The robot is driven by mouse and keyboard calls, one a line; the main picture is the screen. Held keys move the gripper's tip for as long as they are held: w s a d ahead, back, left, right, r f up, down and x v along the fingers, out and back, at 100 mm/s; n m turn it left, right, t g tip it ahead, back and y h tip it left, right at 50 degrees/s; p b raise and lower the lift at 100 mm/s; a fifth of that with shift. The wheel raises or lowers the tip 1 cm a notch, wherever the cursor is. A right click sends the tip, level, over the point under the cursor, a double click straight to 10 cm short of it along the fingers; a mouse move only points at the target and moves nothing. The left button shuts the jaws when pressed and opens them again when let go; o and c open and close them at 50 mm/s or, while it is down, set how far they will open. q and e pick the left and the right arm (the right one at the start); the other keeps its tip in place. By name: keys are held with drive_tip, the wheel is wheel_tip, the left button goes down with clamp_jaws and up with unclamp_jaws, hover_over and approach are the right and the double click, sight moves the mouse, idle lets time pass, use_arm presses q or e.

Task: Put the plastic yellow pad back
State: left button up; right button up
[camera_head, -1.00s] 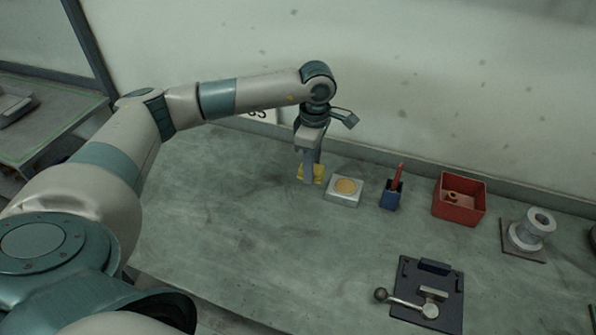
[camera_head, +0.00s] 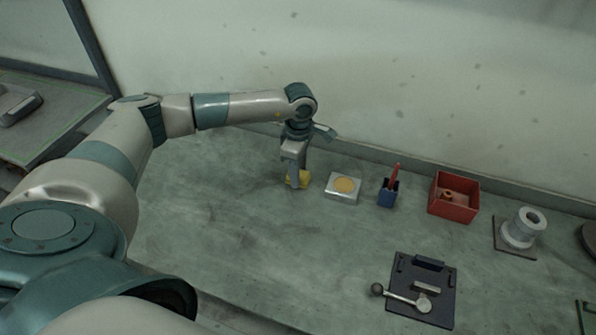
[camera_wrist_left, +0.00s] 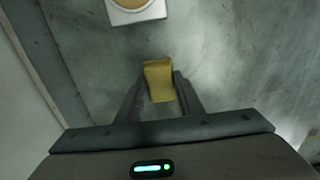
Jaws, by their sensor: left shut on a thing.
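The yellow pad (camera_head: 304,179) is at the fingers of my left gripper (camera_head: 297,184), left of the small white block with a round yellow top (camera_head: 343,187). In the left wrist view the yellow pad (camera_wrist_left: 159,81) sits between the two fingers of my left gripper (camera_wrist_left: 160,92), which is shut on it. The gripper points down, low over the table; whether the pad touches the table I cannot tell. The fingers partly hide the pad in the head view. The white block also shows at the top of the left wrist view (camera_wrist_left: 136,14). My right gripper is not in view.
Right of the white block stand a blue holder (camera_head: 388,194) with a red item, a red box (camera_head: 453,197) and a grey spool-like part (camera_head: 522,229). A dark plate with a lever (camera_head: 424,285) lies in front. The table's left and middle (camera_head: 230,240) are clear.

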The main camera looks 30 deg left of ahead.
use_arm(q)
drive_tip(key=shift+f, duration=0.55)
drive_tip(key=shift+f, duration=0.2)
drive_tip(key=o, duration=1)
drive_tip(key=shift+r, duration=0.15)
